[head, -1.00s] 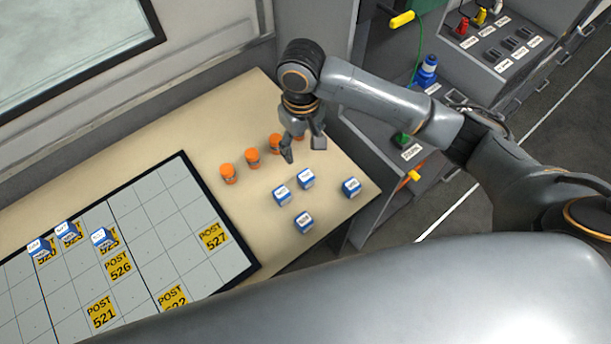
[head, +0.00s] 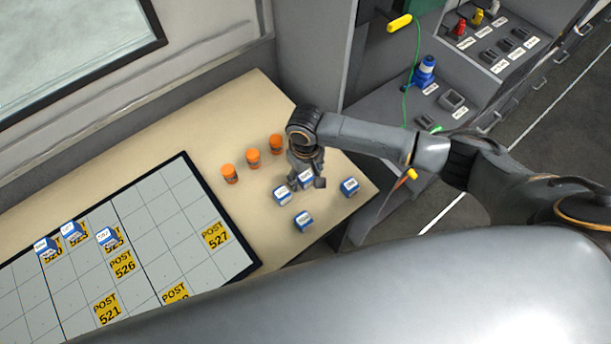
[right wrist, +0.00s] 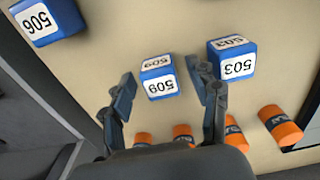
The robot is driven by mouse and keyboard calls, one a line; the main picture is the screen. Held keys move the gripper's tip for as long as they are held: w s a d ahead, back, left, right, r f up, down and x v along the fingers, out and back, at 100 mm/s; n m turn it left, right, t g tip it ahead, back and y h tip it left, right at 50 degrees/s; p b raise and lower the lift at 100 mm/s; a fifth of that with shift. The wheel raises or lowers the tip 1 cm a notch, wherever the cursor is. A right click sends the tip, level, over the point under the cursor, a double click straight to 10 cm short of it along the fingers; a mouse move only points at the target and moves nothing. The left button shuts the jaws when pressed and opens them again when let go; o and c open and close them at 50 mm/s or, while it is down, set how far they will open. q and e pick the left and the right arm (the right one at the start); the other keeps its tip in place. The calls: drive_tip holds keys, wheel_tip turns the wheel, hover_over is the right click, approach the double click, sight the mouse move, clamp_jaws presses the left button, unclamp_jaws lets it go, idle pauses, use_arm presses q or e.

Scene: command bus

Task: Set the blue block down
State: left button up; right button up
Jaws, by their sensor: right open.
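Several blue blocks with white number labels sit on the beige table (head: 215,130). The one marked 509 (right wrist: 159,77) lies between the parted fingers of my right gripper (right wrist: 163,74) in the right wrist view. The fingers are open, with a gap visible on each side, and the block appears to rest on the table. In the head view my right gripper (head: 305,181) is low over this block and partly hides it. Block 503 (right wrist: 232,57) stands close beside the right-hand finger. Block 506 (right wrist: 48,18) is farther off, at upper left. My left gripper is not in view.
Several orange cylinders (head: 253,158) stand in a row behind the blocks. Another blue block (head: 303,221) is nearer the front edge. A dark-framed grid board (head: 165,200) with yellow POST labels and blue blocks (head: 107,237) lies left. Grey consoles (head: 440,105) stand right.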

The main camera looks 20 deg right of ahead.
clamp_jaws()
idle(0.4)
drive_tip(key=shift+r, duration=0.3)
wheel_tip(320, 180, up, 2)
drive_tip(key=shift+w+r, duration=0.1)
drive_tip(key=shift+r, duration=0.05)
drive_tip(key=s+a+r+b, duration=0.2)
drive_tip(key=s+a+r, duration=0.1)
drive_tip(key=s+r, duration=0.7)
drive_tip(key=s, duration=0.3)
drive_tip(key=shift+s+a, duration=0.35)
drive_tip(key=shift+a, duration=0.05)
